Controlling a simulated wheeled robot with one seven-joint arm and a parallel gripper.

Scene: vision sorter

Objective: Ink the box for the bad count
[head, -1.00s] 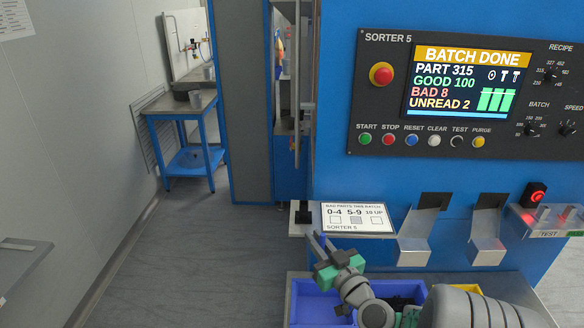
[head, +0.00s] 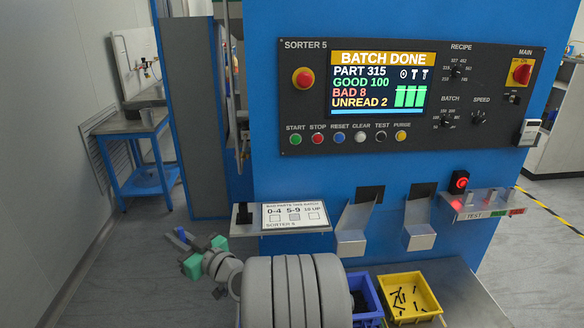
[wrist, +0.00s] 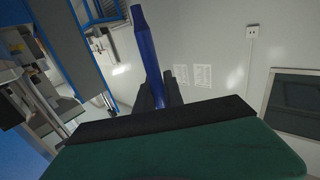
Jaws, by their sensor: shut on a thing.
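The white card (head: 283,223) lies on the small ledge at the front of the blue sorter. It has boxes marked 0-4, 5-9 and 10 UP; the middle 5-9 box (head: 295,217) looks grey and the other two look white. The screen (head: 382,83) reads BATCH DONE, GOOD 100, BAD 8, UNREAD 2. My gripper (head: 186,244) is left of the card and lower in the picture, apart from it. It is shut on a blue pen-like tool (wrist: 150,50), which sticks out beyond the fingers in the wrist view.
A black upright holder (head: 244,214) stands at the ledge's left end. Metal chutes (head: 352,240) are to the right, above a blue bin (head: 366,300) and a yellow bin (head: 409,300) with dark parts. A blue side table (head: 137,183) stands back left. Floor at left is clear.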

